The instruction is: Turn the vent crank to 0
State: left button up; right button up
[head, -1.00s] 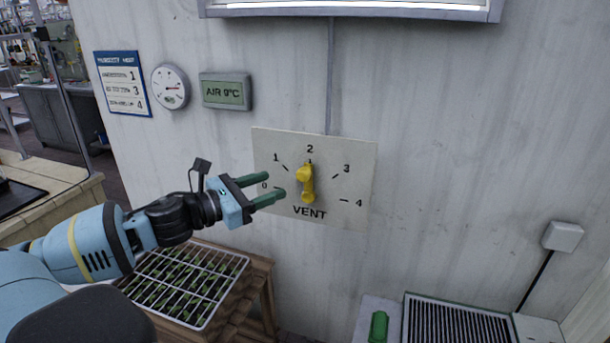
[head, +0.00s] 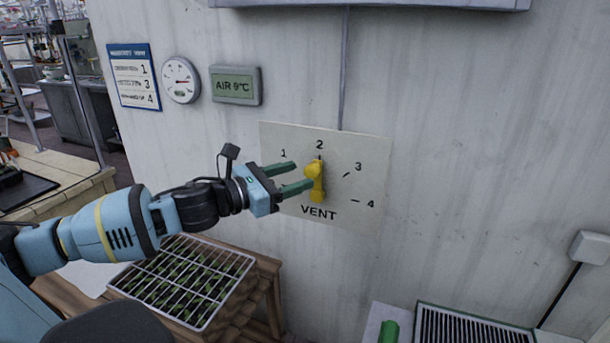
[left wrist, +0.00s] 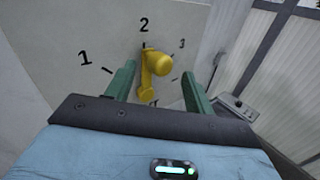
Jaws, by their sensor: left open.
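The yellow vent crank (head: 315,181) sits on a pale panel (head: 362,205) marked VENT on the wall. Its upper end points at the 2 mark, and the 0 mark is hidden behind my gripper in the head view. My left gripper (head: 304,175) is open, with its green fingers just left of the crank and pointing towards it. In the left wrist view the crank (left wrist: 154,75) shows between and beyond the two fingertips, its knob standing out towards me. I cannot tell whether a finger touches it. My right gripper is not in view.
A display (head: 235,86) reading AIR 9°C, a round gauge (head: 181,80) and a blue-and-white sign (head: 134,77) hang on the wall at upper left. A seedling tray (head: 205,318) under a white grid stands below my left arm. A grille (head: 470,331) is at lower right.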

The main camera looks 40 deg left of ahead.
pick_arm(q)
jog(key=shift+w+d+r, duration=0.1)
jog(key=shift+w+d, duration=0.1)
jog(key=shift+w, duration=0.5)
jog(key=shift+w+d, duration=0.35)
jog(key=shift+w, duration=0.3)
grip_shut()
